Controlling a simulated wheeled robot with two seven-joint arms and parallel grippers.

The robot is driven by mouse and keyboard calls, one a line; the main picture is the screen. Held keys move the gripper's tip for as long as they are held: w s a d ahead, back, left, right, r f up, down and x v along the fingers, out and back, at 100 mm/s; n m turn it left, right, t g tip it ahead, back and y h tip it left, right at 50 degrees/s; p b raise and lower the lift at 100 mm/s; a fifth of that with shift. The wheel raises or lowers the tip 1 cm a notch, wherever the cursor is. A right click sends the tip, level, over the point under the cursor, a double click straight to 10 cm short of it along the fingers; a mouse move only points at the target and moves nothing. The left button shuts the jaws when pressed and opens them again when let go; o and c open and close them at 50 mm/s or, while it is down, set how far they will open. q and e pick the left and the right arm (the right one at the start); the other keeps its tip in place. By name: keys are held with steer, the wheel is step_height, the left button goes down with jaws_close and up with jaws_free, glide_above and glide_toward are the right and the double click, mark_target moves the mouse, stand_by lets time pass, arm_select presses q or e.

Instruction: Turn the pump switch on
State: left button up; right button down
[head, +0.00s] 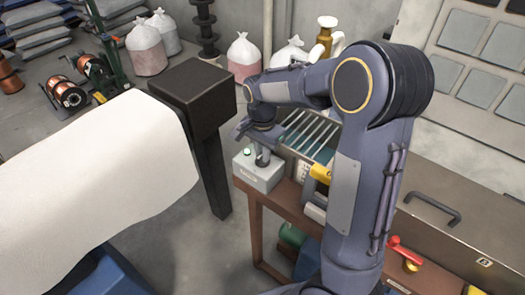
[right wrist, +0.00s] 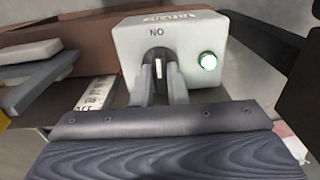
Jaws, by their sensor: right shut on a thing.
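The pump switch is a light grey box (head: 262,176) on the near left end of the brown bench. In the right wrist view the box (right wrist: 195,35) carries a dark knob (right wrist: 157,60) with a white mark, which is in line with the upside-down "ON" label. A green lamp (right wrist: 208,61) beside the knob is bright; a green spot also shows on the box in the head view. My right gripper (right wrist: 160,88) has its two fingers closed on both sides of the knob. In the head view the right gripper (head: 262,157) reaches down onto the box; my left gripper is not seen.
A tank with several pale plates (head: 308,130) stands right behind the box. A dark post (head: 195,95) and a white sheet-like surface (head: 90,170) are to the left. White sacks (head: 243,55) and copper spools (head: 67,95) stand on the floor behind.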

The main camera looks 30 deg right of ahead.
stand_by(0.3)
steer(key=c, duration=1.4)
jaws_free()
steer(key=shift+c, duration=0.2)
step_height(320, 180, up, 7)
steer(key=shift+r, duration=0.45)
